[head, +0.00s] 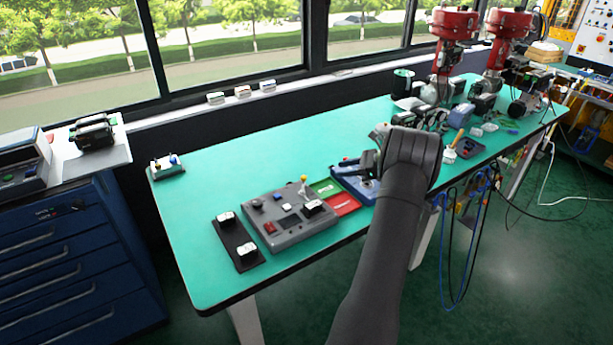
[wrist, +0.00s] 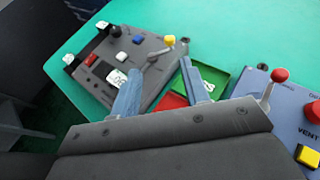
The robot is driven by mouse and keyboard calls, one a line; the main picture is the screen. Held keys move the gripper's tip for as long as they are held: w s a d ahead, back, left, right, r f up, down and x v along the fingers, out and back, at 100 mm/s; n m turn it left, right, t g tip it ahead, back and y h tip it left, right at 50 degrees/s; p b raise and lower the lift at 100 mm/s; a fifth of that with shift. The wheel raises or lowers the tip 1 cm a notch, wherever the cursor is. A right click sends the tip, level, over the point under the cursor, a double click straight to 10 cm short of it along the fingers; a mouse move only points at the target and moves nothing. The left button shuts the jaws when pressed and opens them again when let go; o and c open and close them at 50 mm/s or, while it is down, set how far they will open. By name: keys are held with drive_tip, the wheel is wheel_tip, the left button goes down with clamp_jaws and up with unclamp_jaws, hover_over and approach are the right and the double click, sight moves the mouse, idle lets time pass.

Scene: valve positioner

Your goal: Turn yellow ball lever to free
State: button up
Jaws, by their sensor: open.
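The yellow ball lever (head: 303,180) stands up from the back right part of a grey control box (head: 280,228) on the green table. In the wrist view the yellow ball (wrist: 170,40) sits on a short metal stem tilted over the grey box (wrist: 118,62). My gripper (head: 347,166) is to the right of the lever in the head view, above the table. In the wrist view my gripper (wrist: 160,67) is open and empty, and the ball is beyond its fingertips, apart from both. Any marking for free is too small to read.
A green and red panel (wrist: 226,80) lies between the grey box and a blue box (wrist: 287,118) with a red ball lever (wrist: 279,76).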

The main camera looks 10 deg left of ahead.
sight(305, 177)
drive_tip(key=shift+m+t, duration=0.6)
drive_tip(key=shift+t, duration=0.1)
drive_tip(key=x, duration=0.5)
drive_tip(key=f+x, duration=0.1)
drive_tip(key=x, duration=1)
drive_tip(key=shift+f, duration=0.45)
clamp_jaws()
